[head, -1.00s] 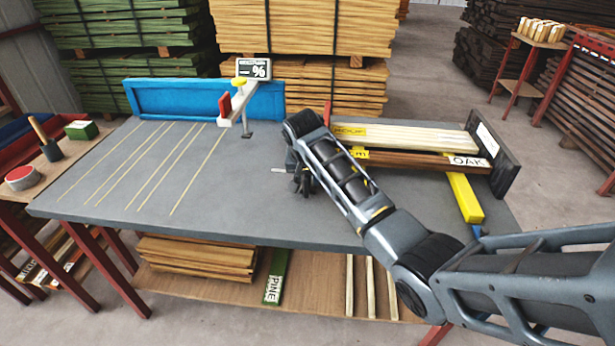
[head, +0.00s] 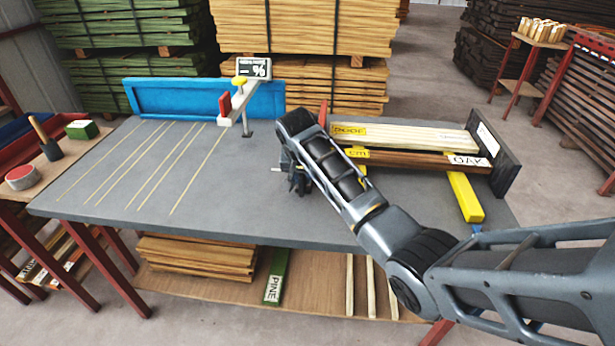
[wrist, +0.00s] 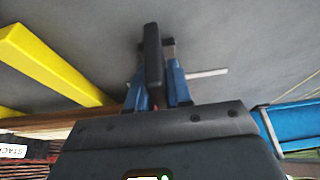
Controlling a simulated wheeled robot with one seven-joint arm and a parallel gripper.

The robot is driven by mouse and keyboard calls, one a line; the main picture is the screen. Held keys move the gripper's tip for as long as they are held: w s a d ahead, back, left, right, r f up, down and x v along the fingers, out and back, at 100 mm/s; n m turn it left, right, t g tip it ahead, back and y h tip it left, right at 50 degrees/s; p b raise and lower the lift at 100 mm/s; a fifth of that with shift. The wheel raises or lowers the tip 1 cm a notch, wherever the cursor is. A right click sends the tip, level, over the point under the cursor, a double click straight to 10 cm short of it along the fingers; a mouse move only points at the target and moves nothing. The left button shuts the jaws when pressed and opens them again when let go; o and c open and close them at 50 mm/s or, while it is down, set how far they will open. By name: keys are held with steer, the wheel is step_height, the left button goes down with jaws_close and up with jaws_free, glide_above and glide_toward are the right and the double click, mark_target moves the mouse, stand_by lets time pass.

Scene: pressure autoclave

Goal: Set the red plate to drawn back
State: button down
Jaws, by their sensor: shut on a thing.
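A narrow upright red plate (head: 322,112) stands on the bench at the left end of the pale boards, its lower part hidden behind my arm. Another small red piece (head: 224,104) is on the white meter stand. My gripper (head: 298,183) is low over the bench, left of the boards and mostly hidden by my wrist. In the wrist view its blue fingers (wrist: 158,80) are shut on a dark upright handle (wrist: 152,55). A thin pale rod (wrist: 206,74) sticks out to the right beside them. Any link between handle and red plate is hidden.
Pale boards (head: 400,137) and a brown OAK board (head: 420,160) lie against a dark end block (head: 490,150). A yellow bar (head: 465,197) points toward the front edge. The grey bench top (head: 190,190) is clear on the left; a blue panel (head: 180,98) stands behind.

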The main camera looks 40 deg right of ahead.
steer(key=w+a, duration=0.1)
steer(key=w, duration=0.1)
steer(key=w+a+b, duration=0.1)
steer(key=w+a, duration=0.1)
steer(key=w+a+b, duration=0.1)
steer(key=w+a, duration=0.1)
steer(key=w, duration=0.1)
steer(key=shift+a, duration=0.15)
steer(key=shift+w+a+r, duration=0.1)
steer(key=shift+w+a, duration=0.15)
steer(key=c, duration=1.2)
jaws_free()
steer(key=shift+w+a, duration=0.1)
steer(key=shift+o, duration=0.4)
steer(key=v, duration=0.7)
steer(key=shift+r+b, duration=0.3)
steer(key=shift+s+a, duration=0.15)
steer(key=shift+s, duration=0.05)
